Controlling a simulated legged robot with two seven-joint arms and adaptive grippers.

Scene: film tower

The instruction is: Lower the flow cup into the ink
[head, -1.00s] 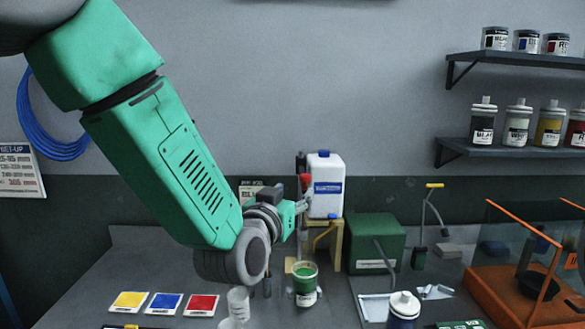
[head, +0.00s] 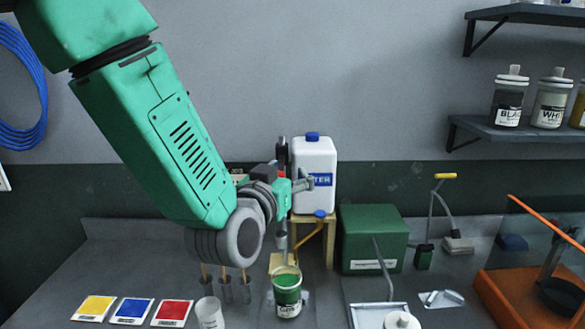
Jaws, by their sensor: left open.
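The green ink (head: 287,279) fills an open tin with a pale label, standing on the bench. A slim grey metal piece (head: 281,240), which may be the flow cup, is upright just above and behind the tin's rim. Its lower end is close to the ink; I cannot tell whether it touches. My left gripper (head: 300,183) is open, above and slightly right of the tin, in front of the white water container (head: 314,175). My right gripper is not in view.
A clear cup (head: 209,312) stands left of the tin, near several small grey pots with sticks. A green box (head: 372,238) and a metal tray (head: 378,314) lie to the right. Yellow, blue and red cards (head: 132,310) lie at left. The bench between cards and wall is clear.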

